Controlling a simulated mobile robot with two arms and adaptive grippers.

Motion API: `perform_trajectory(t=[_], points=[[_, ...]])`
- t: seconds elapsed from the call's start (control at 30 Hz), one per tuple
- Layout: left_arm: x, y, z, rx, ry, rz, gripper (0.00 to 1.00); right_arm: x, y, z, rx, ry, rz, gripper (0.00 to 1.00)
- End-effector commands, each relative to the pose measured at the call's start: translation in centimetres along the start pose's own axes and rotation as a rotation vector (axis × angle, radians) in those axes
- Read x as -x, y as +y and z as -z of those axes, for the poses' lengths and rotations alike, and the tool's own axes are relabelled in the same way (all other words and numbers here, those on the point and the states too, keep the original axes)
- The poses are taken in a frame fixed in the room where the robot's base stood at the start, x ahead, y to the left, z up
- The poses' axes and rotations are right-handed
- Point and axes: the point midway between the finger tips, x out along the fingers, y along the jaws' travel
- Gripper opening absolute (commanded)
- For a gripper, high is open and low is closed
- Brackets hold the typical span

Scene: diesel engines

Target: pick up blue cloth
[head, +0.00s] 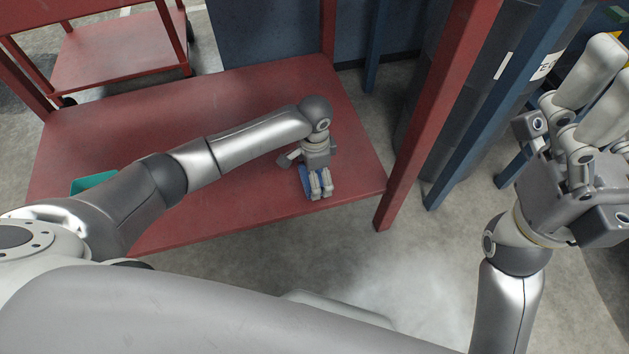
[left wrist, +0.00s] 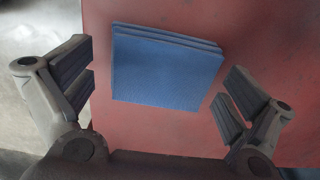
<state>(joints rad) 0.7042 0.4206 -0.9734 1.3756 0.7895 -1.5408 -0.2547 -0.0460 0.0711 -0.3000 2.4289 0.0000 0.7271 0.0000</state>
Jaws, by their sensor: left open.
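The blue cloth (left wrist: 165,70) is a folded, layered rectangle lying flat on the red shelf in the left wrist view. In the head view a bit of the blue cloth (head: 305,181) shows beside my left gripper (head: 315,192), which hides most of it. My left gripper also shows in the left wrist view (left wrist: 152,88), open, with one finger on each side of the cloth and nothing between them but the cloth below. My right gripper (head: 590,90) is raised at the right edge of the head view, away from the cloth; its fingertips are partly cut off.
The red shelf (head: 240,95) is mostly bare, with a teal bin (head: 93,183) at its left under my arm. A red post (head: 440,110) and a blue post (head: 500,105) stand right of the shelf. A red cart (head: 115,55) is behind at left.

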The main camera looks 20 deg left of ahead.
Motion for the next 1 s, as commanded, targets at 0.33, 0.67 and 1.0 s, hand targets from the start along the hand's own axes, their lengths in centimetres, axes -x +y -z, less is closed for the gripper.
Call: perform_trajectory(t=[0.33,0.67,1.0], points=[[-0.36,0.01,0.01,0.0,0.0,0.0,0.99,-0.21,-0.03,0.01,0.001,0.007,0.003,0.84],[-0.35,0.0,0.01,0.0,0.0,0.0,0.57,-0.21,-0.04,0.01,0.001,0.007,0.004,0.84],[0.14,-0.01,0.02,0.0,0.001,0.0,0.57,-0.49,-0.03,0.09,0.0,0.01,0.003,0.84]])
